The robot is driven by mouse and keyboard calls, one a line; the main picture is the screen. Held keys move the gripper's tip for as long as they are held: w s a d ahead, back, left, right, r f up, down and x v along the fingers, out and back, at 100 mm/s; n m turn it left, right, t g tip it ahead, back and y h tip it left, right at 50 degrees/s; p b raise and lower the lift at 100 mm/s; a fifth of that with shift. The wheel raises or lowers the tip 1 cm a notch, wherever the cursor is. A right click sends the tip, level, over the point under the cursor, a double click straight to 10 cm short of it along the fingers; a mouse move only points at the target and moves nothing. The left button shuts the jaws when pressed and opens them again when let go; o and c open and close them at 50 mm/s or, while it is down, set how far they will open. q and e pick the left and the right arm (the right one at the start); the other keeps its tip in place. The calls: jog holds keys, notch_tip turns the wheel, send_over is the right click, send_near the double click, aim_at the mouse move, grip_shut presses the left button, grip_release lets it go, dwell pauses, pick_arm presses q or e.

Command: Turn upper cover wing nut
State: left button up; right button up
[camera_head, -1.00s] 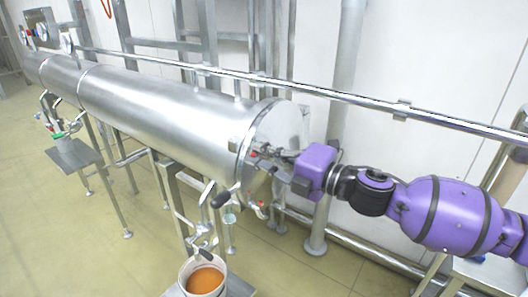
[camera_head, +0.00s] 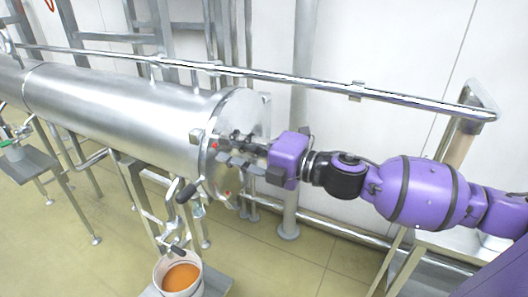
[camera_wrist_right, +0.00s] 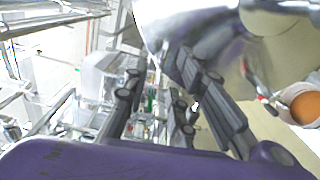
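The round end cover (camera_head: 236,120) closes the right end of a long shiny steel cylinder (camera_head: 120,105). My right gripper (camera_head: 228,150) is in front of the cover's face, its dark fingers pointing left toward the cover and rim. In the right wrist view, the fingers (camera_wrist_right: 160,72) stand apart with a gap between them, and nothing is clearly held. The curved steel surface (camera_wrist_right: 195,25) fills the top there. I cannot single out the upper wing nut; the fingers and reflections hide that area. Whether the fingers touch the cover is unclear. My left gripper is out of view.
A horizontal rail (camera_head: 290,77) runs behind the cylinder along the wall. A dark-handled valve (camera_head: 186,192) hangs below the cover, above a bucket (camera_head: 160,282) of orange liquid. A side tray (camera_head: 25,165) is at left. Floor space lies open in front.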

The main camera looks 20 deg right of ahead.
jog(key=v, duration=0.9)
jog(key=shift+s+d, duration=0.2)
jog(key=shift+s, duration=0.1)
